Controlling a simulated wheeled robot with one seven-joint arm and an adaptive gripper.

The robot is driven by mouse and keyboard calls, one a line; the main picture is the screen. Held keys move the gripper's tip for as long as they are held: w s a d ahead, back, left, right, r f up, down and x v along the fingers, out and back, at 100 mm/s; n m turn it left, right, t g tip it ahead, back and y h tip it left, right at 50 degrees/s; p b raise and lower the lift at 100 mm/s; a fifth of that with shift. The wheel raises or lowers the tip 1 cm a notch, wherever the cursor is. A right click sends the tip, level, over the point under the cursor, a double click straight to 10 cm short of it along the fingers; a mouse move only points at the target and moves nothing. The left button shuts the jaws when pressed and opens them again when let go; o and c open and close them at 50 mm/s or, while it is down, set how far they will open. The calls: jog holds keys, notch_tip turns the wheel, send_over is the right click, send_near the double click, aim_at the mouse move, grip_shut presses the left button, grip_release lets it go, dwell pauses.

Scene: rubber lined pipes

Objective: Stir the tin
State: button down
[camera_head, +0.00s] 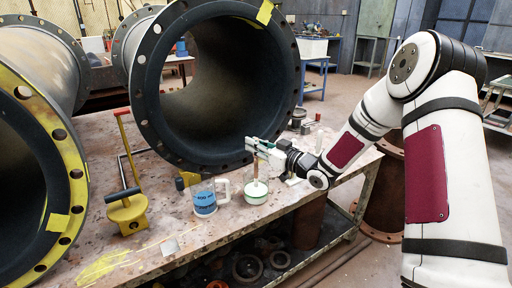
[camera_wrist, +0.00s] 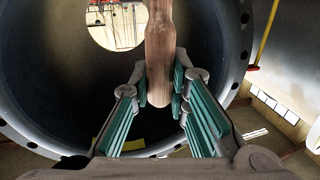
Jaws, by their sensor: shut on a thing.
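My gripper (camera_head: 262,148) is shut on a wooden handle (camera_wrist: 160,45), which stands between its green-padded fingers in the wrist view (camera_wrist: 161,88). In the head view the handle (camera_head: 256,170) hangs roughly upright from the fingers. The container does not show in the wrist view.
A yellow tool with a dark handle (camera_head: 128,212) is farther left. A large flanged pipe (camera_head: 165,130) rises close behind. Small tins (camera_head: 299,117) stand at the right.

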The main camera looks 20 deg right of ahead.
jog(key=shift+r+p, duration=1.8)
jog(key=shift+r, duration=1.2)
jog(key=shift+r+p, duration=1.65)
jog(key=shift+r, duration=0.8)
